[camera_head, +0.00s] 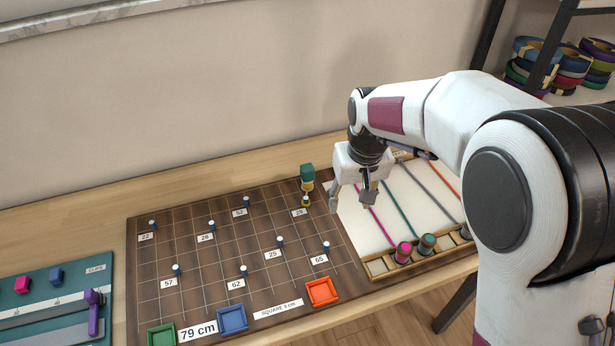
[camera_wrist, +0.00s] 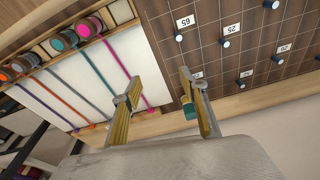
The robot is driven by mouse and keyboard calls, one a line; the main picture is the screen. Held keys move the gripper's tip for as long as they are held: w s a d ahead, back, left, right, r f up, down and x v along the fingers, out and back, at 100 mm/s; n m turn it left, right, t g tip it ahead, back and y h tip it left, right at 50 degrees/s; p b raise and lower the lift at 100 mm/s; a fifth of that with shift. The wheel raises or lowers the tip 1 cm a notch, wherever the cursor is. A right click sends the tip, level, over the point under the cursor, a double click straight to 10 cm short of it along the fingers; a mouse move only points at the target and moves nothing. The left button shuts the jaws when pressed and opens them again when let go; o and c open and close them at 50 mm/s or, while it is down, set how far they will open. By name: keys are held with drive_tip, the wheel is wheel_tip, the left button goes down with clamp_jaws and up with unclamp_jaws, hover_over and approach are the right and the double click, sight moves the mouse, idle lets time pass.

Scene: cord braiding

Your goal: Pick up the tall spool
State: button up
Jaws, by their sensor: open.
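A tall green spool-like piece (camera_head: 307,173) with a yellow lower part stands upright at the back right of the dark gridded board. I take it to be the tall spool. My gripper (camera_head: 350,197) is open and empty, just to the right of it, above the edge between the board and the white cord tray. In the wrist view my gripper (camera_wrist: 155,88) has its two fingers spread apart. A green piece (camera_wrist: 190,112) shows there beside the right finger, partly hidden by it; I cannot tell whether they touch.
The gridded board (camera_head: 205,255) carries several pegs with number labels. The cord tray (camera_head: 400,205) holds stretched cords and short spools, pink (camera_head: 404,252) and teal (camera_head: 427,244), along its front. Green, blue (camera_head: 232,319) and orange (camera_head: 322,291) trays line the board's front. A wall stands behind.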

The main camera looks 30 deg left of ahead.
drive_tip(key=w+a+f+n, duration=0.1)
drive_tip(key=w+a+f, duration=0.3)
drive_tip(key=a, duration=0.6)
wheel_tip(320, 180, up, 3)
drive_tip(key=t+y, duration=0.2)
hover_over(308, 168)
drive_tip(key=s+d, duration=0.2)
drive_tip(key=shift+s+a+r+n, duration=0.1)
drive_tip(key=shift+s+n, duration=0.1)
drive_tip(key=shift+n, duration=0.1)
drive_tip(key=shift+x, duration=1.3)
drive_tip(key=shift+x, duration=2.6)
drive_tip(key=shift+w, duration=0.2)
